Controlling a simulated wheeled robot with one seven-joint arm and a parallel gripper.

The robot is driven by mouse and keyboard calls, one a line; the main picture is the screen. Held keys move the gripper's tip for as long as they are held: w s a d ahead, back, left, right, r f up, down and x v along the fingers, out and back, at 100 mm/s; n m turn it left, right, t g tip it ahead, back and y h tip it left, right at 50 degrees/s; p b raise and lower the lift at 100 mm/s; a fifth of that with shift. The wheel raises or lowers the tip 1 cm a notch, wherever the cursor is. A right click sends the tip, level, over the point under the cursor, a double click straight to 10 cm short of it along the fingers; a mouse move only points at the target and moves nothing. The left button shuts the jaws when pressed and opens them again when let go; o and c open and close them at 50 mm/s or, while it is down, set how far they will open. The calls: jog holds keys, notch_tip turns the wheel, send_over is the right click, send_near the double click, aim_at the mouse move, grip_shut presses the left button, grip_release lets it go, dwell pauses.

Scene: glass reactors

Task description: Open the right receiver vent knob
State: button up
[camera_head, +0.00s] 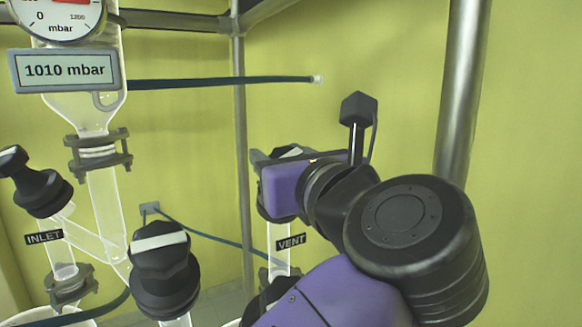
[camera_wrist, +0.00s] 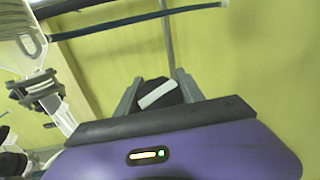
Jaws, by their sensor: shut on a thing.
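The vent knob (camera_wrist: 168,97) is black with a white bar on top. In the wrist view it sits between the two grey fingers of my gripper (camera_wrist: 158,88), which is shut on it. The white bar lies tilted there, rising to the right. In the head view the knob (camera_head: 290,152) is mostly hidden behind my purple gripper (camera_head: 262,158); part of its white bar shows at the top. The VENT label (camera_head: 291,241) hangs on the glass tube below it.
Another black knob with a white bar (camera_head: 162,262) stands at the lower middle. The INLET valve knob (camera_head: 36,184) is at the left. A gauge with a 1010 mbar display (camera_head: 65,71) is at the upper left. A metal post (camera_head: 462,95) rises close behind my arm.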

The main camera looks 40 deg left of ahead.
jog(key=shift+s+a+n+g+y, duration=0.15)
jog(key=shift+n+g+y, duration=0.25)
jog(key=shift+n+g, duration=0.85)
jog(key=o, duration=1.4)
jog(key=shift+b, duration=0.35)
jog(key=b+v, duration=0.2)
jog(key=v, duration=0.6)
